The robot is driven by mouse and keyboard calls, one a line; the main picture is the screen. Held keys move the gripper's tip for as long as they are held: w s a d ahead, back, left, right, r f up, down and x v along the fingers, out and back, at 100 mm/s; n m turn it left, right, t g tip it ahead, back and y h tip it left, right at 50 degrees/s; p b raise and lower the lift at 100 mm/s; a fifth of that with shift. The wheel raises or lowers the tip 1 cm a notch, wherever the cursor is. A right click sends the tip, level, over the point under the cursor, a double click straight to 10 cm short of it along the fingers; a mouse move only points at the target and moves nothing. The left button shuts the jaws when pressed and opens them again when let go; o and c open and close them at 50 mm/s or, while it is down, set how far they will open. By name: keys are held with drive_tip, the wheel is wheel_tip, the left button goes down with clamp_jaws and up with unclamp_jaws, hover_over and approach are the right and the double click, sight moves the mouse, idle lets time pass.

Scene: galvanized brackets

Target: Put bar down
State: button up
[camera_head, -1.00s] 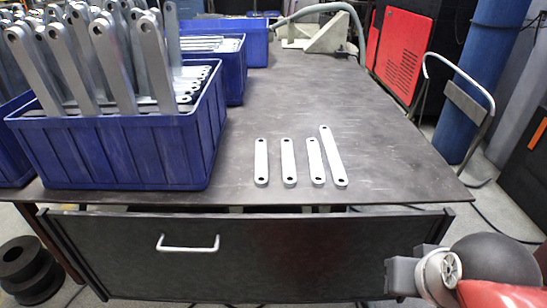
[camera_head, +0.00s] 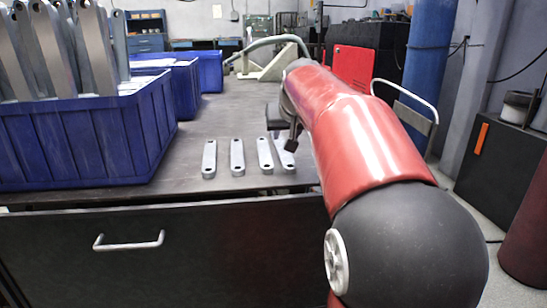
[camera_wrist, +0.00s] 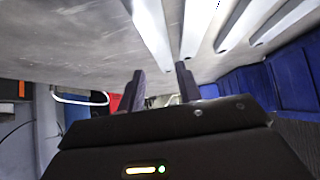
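Several flat silver bars with a hole at each end lie side by side on the dark table. The rightmost bar (camera_head: 284,156) is slightly tilted against the others, and its far part is hidden by my gripper (camera_head: 285,128). In the wrist view my gripper (camera_wrist: 160,72) has its two dark fingers apart. One bar (camera_wrist: 150,32) reaches down into the view, its end showing between the fingertips. I see no finger clearly pressed on it. The other bars (camera_wrist: 197,28) lie beside it on the table (camera_wrist: 60,45).
A blue crate (camera_head: 85,145) full of upright bars stands at the left of the table, with more blue crates (camera_head: 185,88) behind it. A grey stand (camera_head: 270,65) is at the back. Table surface between crate and bars is clear.

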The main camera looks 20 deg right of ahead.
sight(281, 145)
drive_tip(key=b+x, duration=0.1)
drive_tip(key=x, duration=0.6)
drive_tip(key=shift+w, duration=0.1)
drive_tip(key=shift+a+r, duration=0.1)
clamp_jaws()
